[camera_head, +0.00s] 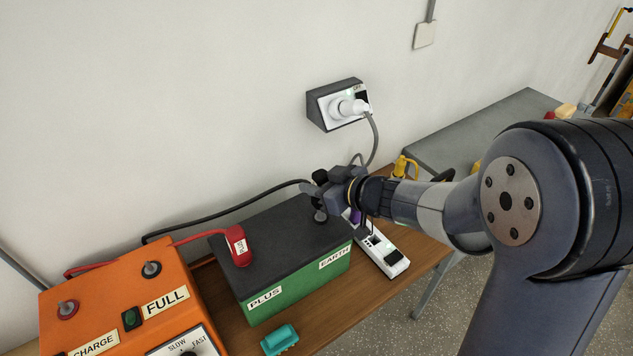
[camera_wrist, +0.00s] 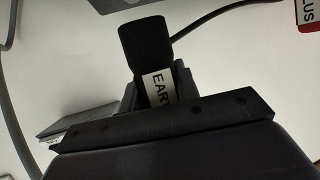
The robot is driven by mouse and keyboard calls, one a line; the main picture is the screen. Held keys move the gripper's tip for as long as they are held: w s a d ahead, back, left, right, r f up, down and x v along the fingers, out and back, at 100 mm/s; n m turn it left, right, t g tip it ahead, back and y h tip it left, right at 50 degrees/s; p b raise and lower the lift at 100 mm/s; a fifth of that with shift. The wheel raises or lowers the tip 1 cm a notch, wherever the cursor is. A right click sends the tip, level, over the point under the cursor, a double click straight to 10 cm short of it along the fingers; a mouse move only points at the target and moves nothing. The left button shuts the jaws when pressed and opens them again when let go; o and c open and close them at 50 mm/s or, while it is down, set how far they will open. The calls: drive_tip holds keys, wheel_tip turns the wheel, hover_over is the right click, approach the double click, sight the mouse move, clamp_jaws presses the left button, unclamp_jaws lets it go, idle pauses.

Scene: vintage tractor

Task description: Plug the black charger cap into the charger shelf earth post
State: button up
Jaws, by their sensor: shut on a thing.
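The black charger cap (camera_wrist: 143,48) sits in my gripper (camera_wrist: 155,90) in the wrist view, with a white label whose visible letters read "EAR". In the head view my gripper (camera_head: 330,188) is shut on the cap above the far right end of the green battery (camera_head: 300,285) with a black top. A small dark post (camera_head: 320,216) shows on that top just below my gripper, over the "EARTH" label (camera_head: 335,257). The cap appears apart from the post, though my gripper partly hides the spot. A black cable (camera_head: 230,208) runs left from the cap.
A red cap (camera_head: 238,247) sits at the battery's "PLUS" end. The orange charger (camera_head: 125,305) stands at left. A white power strip (camera_head: 382,257) lies right of the battery, and a teal object (camera_head: 280,340) in front. A wall socket (camera_head: 340,104) is behind.

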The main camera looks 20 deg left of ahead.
drive_tip(key=shift+p, duration=0.3)
drive_tip(key=shift+f+b, duration=1.6)
drive_tip(key=shift+f, duration=0.65)
drive_tip(key=o, duration=1.1)
drive_tip(key=v, duration=1.1)
drive_tip(key=shift+f, duration=0.1)
drive_tip(key=shift+a, duration=0.1)
